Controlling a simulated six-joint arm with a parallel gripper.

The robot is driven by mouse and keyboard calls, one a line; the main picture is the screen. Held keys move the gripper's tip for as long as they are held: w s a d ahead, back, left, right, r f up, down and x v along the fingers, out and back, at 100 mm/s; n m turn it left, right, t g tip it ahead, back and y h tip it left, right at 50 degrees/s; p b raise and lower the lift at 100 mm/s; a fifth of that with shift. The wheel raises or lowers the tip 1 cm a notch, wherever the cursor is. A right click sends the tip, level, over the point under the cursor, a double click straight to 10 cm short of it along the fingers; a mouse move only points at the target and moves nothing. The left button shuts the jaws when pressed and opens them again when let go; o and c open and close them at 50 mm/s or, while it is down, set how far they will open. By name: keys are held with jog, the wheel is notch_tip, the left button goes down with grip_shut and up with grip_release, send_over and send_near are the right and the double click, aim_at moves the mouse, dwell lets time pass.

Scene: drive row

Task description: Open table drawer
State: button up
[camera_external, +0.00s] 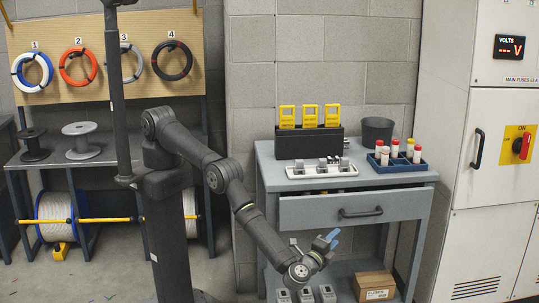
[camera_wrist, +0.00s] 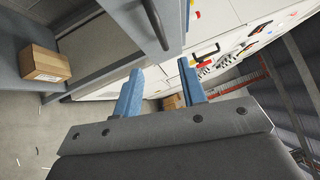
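The table drawer (camera_external: 310,212) has a grey front with a dark bar handle (camera_external: 360,212), under the top of a grey work table (camera_external: 275,178). The handle (camera_wrist: 154,26) shows ahead of the fingertips there, near the top.
The table top holds a black rack with yellow tags (camera_external: 310,140), a dark cup (camera_external: 377,130), a blue tray of vials (camera_external: 398,166) and a panel of grey blocks (camera_external: 320,168). A cardboard box (camera_external: 375,286) is on the lower shelf. A white cabinet (camera_external: 480,190) stands right.

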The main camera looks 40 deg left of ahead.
jog(key=shift+s, duration=0.45)
jog(key=n+g, duration=0.3)
send_near(360, 216)
jog(key=w, duration=0.3)
jog(key=w+f, duration=0.1)
jog(key=w, duration=0.7)
jog(key=shift+w+d+f, duration=0.15)
jog(key=shift+w, duration=0.1)
grip_shut()
